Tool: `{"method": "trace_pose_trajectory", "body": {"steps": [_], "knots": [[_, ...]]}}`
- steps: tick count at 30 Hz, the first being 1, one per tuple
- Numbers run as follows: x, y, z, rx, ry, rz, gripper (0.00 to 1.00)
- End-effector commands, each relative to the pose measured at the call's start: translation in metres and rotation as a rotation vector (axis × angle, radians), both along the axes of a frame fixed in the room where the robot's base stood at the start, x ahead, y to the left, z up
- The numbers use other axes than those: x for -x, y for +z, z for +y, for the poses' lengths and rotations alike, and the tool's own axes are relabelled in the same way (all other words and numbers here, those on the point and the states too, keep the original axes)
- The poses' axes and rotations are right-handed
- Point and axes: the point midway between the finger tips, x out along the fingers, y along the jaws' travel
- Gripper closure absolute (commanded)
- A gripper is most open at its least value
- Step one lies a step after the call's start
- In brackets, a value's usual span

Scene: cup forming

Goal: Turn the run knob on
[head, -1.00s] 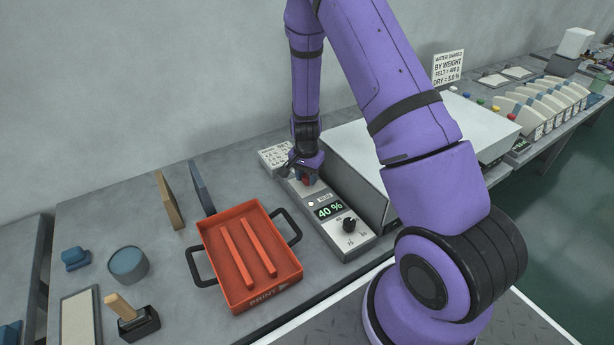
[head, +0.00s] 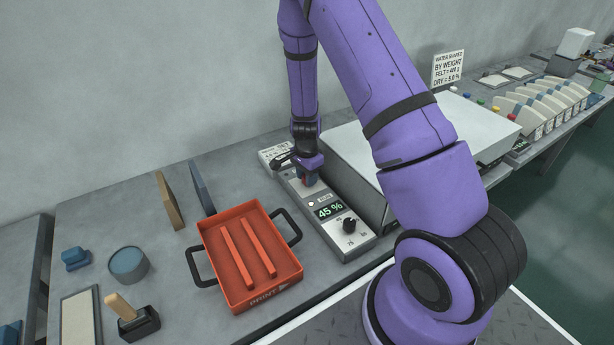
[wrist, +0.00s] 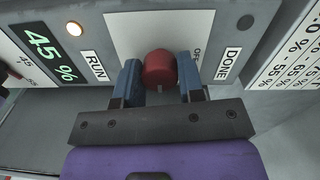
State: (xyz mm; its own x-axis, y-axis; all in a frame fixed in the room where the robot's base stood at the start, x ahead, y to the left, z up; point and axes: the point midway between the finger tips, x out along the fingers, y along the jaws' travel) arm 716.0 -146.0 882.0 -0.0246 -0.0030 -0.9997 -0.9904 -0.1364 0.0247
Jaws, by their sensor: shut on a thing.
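The red run knob (wrist: 159,68) sits on a pale plate of the control box (head: 361,243), between the RUN and OFF labels in the wrist view. My gripper (wrist: 160,76) has its two blue-padded fingers on either side of the knob and is shut on it. In the head view my gripper (head: 309,180) reaches down over the far end of the box and mostly hides the knob. The display (head: 329,210) reads 45 %.
A black dial (head: 349,225) is at the box's near end. A large white-topped unit (head: 440,125) stands close on the right. A red tray (head: 245,297) with black handles and two bars lies to the left. A printed card (wrist: 290,60) lies beyond the box.

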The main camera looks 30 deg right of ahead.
Motion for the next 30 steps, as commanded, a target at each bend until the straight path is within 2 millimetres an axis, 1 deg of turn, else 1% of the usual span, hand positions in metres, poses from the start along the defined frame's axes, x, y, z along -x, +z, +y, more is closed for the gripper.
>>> {"method": "trace_pose_trajectory", "body": {"steps": [6,7,8,9,10,20,23,26,30], "knots": [[0.000,0.000,0.000,0.000,-0.001,-0.001,0.88],[0.000,0.000,0.000,0.000,-0.001,-0.001,0.60],[0.000,0.000,0.000,0.000,0.000,-0.001,0.53],[0.000,0.000,0.000,0.000,0.000,-0.001,0.44],[0.000,0.000,0.000,0.000,0.000,-0.001,0.39],[0.000,0.003,0.000,0.001,0.001,-0.001,0.39],[-0.001,0.012,0.001,0.001,0.002,-0.003,0.39],[-0.002,0.028,0.001,0.001,0.002,-0.004,0.39],[-0.003,0.056,0.001,0.000,0.002,-0.005,0.39]]}}
